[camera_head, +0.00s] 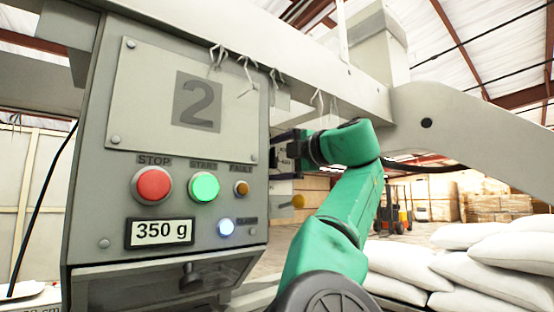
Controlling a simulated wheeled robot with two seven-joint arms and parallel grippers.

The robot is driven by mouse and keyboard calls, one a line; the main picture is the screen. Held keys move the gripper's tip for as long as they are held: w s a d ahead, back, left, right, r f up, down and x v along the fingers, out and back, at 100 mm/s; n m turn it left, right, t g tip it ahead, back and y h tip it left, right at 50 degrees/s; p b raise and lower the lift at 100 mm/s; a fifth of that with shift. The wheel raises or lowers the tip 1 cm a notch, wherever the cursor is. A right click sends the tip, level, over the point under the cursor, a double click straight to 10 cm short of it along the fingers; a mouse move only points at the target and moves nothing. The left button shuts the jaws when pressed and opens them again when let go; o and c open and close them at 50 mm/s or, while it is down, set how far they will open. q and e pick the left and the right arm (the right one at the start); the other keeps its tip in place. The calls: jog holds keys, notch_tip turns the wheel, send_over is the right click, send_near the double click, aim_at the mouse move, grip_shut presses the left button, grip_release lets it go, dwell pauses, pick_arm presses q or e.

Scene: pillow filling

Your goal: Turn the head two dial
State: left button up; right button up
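The head two panel (185,95) is a grey box with a large "2" on its plate. It carries a red STOP button (151,185), a green START button (204,187) and a "350 g" readout (160,232). A dark knob (191,275) sits under the panel's lower edge. I cannot tell whether it is the dial. My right gripper (281,153), on the green arm, is at the panel's right side. Its fingertips are hidden by the panel edge, so I cannot see what they touch. My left gripper is not in view.
A small amber button (242,188) and a lit blue-white lamp (226,227) are on the panel. A grey beam (325,80) runs overhead. White sacks (495,270) are piled at the lower right. A forklift (393,210) stands farther back.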

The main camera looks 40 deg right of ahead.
jog(key=s+b, duration=0.6)
jog(key=s, duration=0.8)
jog(key=shift+s+a, duration=0.15)
jog(key=shift+s, duration=0.15)
jog(key=shift+w, duration=0.1)
